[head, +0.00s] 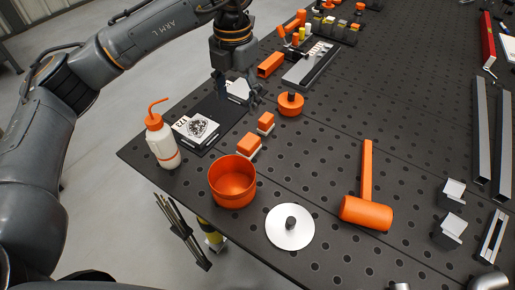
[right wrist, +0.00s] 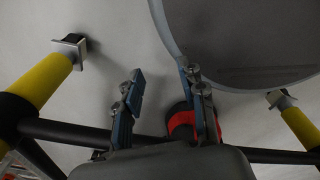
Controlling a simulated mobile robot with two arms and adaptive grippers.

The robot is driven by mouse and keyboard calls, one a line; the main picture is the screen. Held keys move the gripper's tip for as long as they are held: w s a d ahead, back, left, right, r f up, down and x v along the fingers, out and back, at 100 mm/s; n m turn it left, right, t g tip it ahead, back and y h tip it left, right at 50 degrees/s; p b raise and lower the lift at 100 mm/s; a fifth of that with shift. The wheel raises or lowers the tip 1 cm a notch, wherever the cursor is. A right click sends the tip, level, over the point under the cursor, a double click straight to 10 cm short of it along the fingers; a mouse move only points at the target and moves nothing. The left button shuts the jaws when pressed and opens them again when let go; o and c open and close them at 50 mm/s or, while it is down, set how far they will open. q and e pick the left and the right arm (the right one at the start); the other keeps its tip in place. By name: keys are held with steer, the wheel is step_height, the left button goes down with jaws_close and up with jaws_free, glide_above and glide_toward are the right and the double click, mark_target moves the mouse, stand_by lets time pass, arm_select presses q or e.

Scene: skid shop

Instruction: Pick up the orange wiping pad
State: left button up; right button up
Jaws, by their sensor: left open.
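Two small orange blocks with pale undersides lie on the black perforated table: a larger orange block (head: 249,143) and a smaller orange block (head: 266,122) behind it. An orange round piece with a dark knob (head: 290,104) sits farther back. I cannot tell for certain which of these is the wiping pad. My left gripper (head: 238,92) points down, open and empty, over the dark tray, behind and left of the blocks. My right gripper (right wrist: 165,100) shows in the right wrist view with its fingers apart and nothing between them; it is not seen in the head view.
A white squeeze bottle (head: 161,145), an orange pot (head: 232,187) and a white disc (head: 276,237) stand near the front edge. An orange mallet (head: 366,208) lies right.

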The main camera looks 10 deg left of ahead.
arm_select(q)
step_height(320, 180, down, 3)
steer(key=w+d, duration=0.1)
glide_above(249, 141)
steer(key=a, duration=0.1)
step_height(249, 141, down, 7)
steer(key=shift+s+r+p, duration=0.1)
steer(key=shift+r+p, duration=0.1)
steer(key=shift+p, duration=0.2)
steer(key=shift+f, duration=0.25)
steer(key=f+p, duration=0.1)
steer(key=f, duration=0.1)
steer(key=d+f+p, duration=0.1)
steer(key=f, duration=0.1)
steer(key=shift+f, duration=0.4)
steer(key=shift+w+f, duration=0.2)
steer(key=shift+f, duration=0.05)
steer(key=c, duration=1.3)
arm_select(e)
steer(key=shift+w+r, duration=0.2)
steer(key=shift+r, duration=0.3)
steer(key=shift+w+r, duration=0.15)
steer(key=shift+r, duration=0.3)
